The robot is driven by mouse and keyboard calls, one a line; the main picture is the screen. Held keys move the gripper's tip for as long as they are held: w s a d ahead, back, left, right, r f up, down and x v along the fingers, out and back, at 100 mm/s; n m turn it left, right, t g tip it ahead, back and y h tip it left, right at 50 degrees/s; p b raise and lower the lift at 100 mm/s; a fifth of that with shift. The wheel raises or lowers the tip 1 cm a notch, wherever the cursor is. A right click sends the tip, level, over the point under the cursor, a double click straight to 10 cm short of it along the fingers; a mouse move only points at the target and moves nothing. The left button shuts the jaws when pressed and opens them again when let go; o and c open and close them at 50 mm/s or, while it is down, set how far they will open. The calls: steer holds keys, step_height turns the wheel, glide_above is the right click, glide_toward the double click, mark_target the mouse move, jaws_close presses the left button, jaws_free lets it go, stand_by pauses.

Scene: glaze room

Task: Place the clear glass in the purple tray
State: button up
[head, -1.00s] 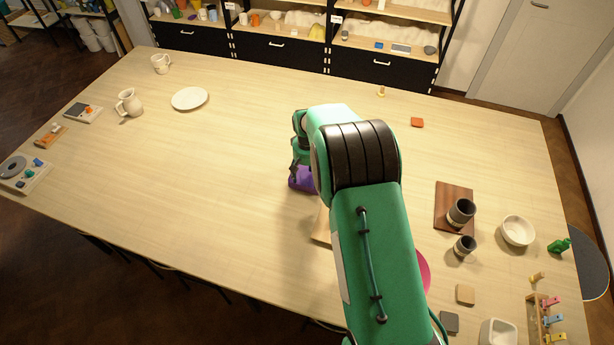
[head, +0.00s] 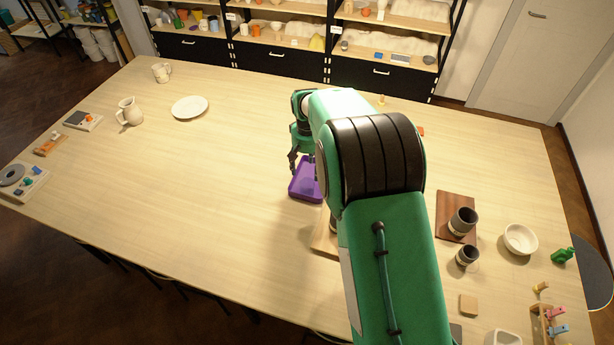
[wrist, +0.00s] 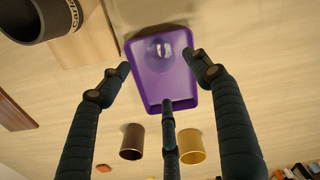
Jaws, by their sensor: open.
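The purple tray (head: 304,190) lies on the table, partly hidden by my arm in the head view. The wrist view shows the tray (wrist: 165,85) below my fingers. The clear glass (wrist: 158,49) is inside the tray, near its end at the top of the wrist view; it looks upright. In the head view I cannot make the glass out. My gripper (wrist: 165,90) is open and empty, its fingers spread over the tray and apart from the glass. In the head view my gripper (head: 302,165) is above the tray.
A brown cup (wrist: 132,142) and a gold cup (wrist: 192,147) stand near the tray in the wrist view. A dark cup (wrist: 38,18) is at upper left, by a wooden board (wrist: 82,48). A white plate (head: 190,107) lies left; the table between is clear.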

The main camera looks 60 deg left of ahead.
steer(key=shift+r, duration=1)
stand_by(0.3)
